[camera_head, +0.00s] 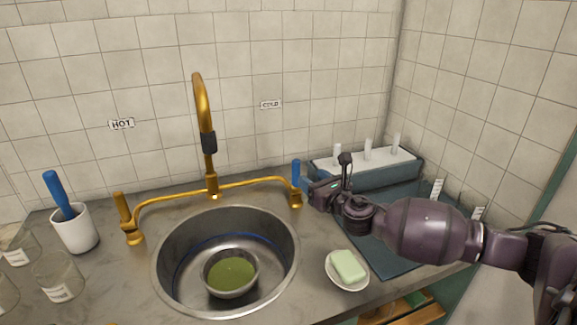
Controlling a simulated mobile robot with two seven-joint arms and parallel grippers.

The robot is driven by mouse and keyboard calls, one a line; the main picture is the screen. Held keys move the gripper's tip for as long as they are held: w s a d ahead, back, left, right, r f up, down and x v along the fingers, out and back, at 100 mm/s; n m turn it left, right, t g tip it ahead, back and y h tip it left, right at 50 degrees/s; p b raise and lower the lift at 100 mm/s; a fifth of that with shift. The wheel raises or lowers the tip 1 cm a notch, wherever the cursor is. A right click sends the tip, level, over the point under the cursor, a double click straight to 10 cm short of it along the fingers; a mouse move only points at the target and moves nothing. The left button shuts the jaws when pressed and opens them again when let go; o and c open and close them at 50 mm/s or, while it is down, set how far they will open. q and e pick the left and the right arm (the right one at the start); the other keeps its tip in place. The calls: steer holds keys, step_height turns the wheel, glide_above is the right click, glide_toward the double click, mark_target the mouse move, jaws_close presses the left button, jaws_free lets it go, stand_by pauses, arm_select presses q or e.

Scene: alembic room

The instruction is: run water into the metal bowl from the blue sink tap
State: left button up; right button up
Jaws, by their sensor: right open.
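The metal bowl (231,292) sits upright in the round steel sink (180,235); its inside looks green. The brass spout (203,110) rises behind the sink and curves over. No stream of water shows from it. The blue tap handle (296,172) stands upright at the right end of the brass pipe, below the COLD label (270,104). My right gripper (322,177) is open just right of the blue handle; whether it touches the handle I cannot tell. Nothing shows between its fingers. My left gripper is not in view.
A brass handle (121,207) stands at the left below the HOT label (121,124). A white cup (75,232) holds a blue-handled tool. Glass beakers (58,277) stand at far left. A soap dish (346,283) with green soap lies below my arm; a blue-grey rack (375,174) stands behind.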

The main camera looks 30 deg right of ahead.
mark_target(293, 163)
steer(key=w+b, duration=0.1)
steer(key=w, duration=0.9)
steer(key=shift+w+d+b, duration=0.2)
steer(key=shift+b, duration=0.15)
jaws_close()
